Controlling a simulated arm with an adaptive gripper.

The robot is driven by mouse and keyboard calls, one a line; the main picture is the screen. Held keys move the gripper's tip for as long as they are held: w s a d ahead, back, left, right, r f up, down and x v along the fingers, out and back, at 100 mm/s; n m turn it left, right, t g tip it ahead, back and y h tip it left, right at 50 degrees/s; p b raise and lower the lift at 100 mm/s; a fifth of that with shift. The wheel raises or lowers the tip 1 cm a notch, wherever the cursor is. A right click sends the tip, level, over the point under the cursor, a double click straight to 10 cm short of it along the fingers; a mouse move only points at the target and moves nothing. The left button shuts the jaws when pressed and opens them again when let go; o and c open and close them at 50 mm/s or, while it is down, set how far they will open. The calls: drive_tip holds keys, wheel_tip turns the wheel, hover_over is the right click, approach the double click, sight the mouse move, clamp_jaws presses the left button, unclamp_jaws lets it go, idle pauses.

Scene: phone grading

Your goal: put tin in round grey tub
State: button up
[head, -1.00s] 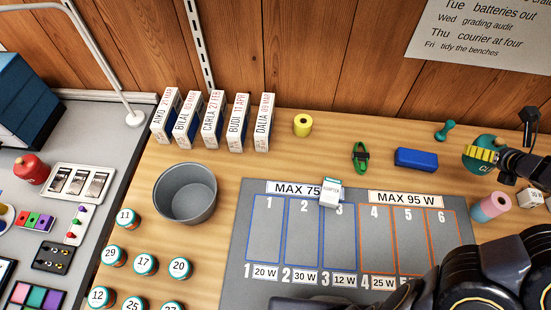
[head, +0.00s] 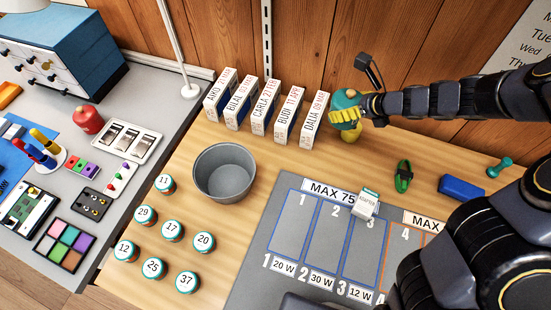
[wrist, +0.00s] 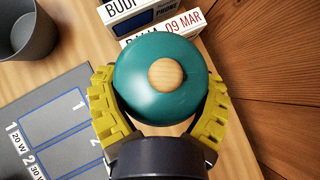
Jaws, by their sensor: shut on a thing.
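The tin (head: 345,99) is a round teal thing with a wooden knob on its lid. My gripper (head: 344,114) is shut on it, with yellow padded fingers on both sides. In the wrist view the tin (wrist: 160,85) fills the space between the fingers of my gripper (wrist: 158,110). It is held up near the wooden wall, right of the white boxes. The round grey tub (head: 224,178) stands on the wooden bench to the left of my gripper, and its visible inside is empty. The tub (wrist: 25,30) is partly cut off in the wrist view.
A row of white labelled boxes (head: 264,108) stands between my gripper and the tub. Numbered round pots (head: 172,230) stand in front of the tub. A grey mat (head: 290,235) with an adapter (head: 366,203) lies to the right.

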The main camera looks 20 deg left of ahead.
drive_tip(key=s+a+n+g+y, duration=0.1)
drive_tip(key=s+a+n+g, duration=0.25)
drive_tip(key=s+a, duration=0.6)
drive_tip(key=s+a+n+g, duration=0.2)
drive_tip(key=s+a+n, duration=0.3)
drive_tip(key=a, duration=0.7)
wheel_tip(320, 180, down, 8)
drive_tip(key=s+a, duration=0.1)
drive_tip(key=shift+s+r+g, duration=0.2)
drive_tip(key=shift+s+g, duration=0.15)
drive_tip(key=shift+s, duration=0.05)
drive_tip(key=shift+f+m, duration=0.25)
drive_tip(key=shift+f, duration=0.15)
drive_tip(key=o, duration=1.1)
drive_tip(key=shift+c, duration=0.2)
